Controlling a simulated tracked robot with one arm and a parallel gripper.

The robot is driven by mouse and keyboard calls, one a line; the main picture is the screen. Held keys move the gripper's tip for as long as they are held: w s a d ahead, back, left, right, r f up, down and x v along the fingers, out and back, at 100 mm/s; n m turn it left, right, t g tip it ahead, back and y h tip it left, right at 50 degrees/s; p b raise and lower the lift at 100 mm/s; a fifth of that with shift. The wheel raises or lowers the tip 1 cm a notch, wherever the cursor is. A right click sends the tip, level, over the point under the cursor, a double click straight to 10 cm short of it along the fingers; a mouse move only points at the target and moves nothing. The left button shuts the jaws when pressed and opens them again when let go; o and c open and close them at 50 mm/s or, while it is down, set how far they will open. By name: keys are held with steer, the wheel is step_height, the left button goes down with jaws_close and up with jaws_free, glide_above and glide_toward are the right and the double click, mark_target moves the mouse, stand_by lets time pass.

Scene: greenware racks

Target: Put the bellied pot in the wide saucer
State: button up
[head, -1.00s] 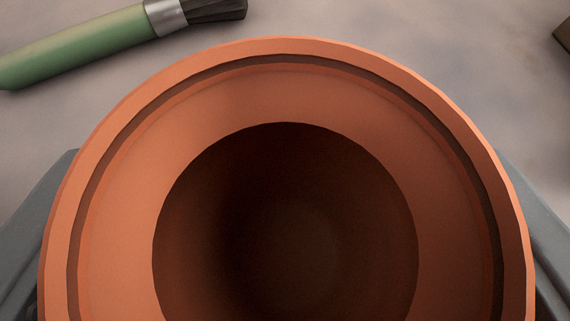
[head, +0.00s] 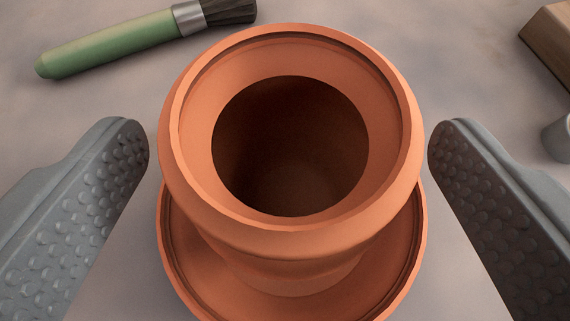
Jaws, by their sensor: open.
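The bellied pot (head: 300,237) is terracotta orange with a wide rim and a dark round opening. It stands upright in the wide saucer (head: 404,262), whose rim shows around the pot's foot at the sides and front. The far part of the saucer is hidden behind the pot. My gripper (head: 289,150) is open, with one grey, studded finger on each side of the pot. A gap shows between each finger and the pot, so neither touches it in this view.
A brush with a green handle (head: 110,52) lies on the grey surface at the upper left. A brown wooden block (head: 552,42) is at the upper right edge. A grey rounded object (head: 558,138), partly cut off, is below it.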

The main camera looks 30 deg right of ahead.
steer(key=v, duration=0.8)
steer(key=shift+p, duration=0.3)
steer(key=shift+s, duration=0.15)
steer(key=shift+a+r, duration=0.1)
steer(key=w+a+r+n+t+y, duration=0.2)
steer(key=w+a+r, duration=0.1)
steer(key=a+r, duration=0.8)
steer(key=w+a+r+n+t+y, duration=0.15)
steer(key=a+r, duration=0.55)
steer(key=r, duration=0.8)
steer(key=s+a+r+n+t+y, duration=0.1)
steer(key=s+a+r, duration=0.4)
steer(key=a+r, duration=0.2)
steer(key=s+a+r+n+y, duration=0.2)
steer(key=s+a+r, duration=0.4)
steer(key=r, duration=0.6)
steer(key=shift+a+t, duration=0.35)
steer(key=shift+a, duration=0.85)
steer(key=shift+r+n, duration=0.1)
steer(key=shift+n, duration=0.15)
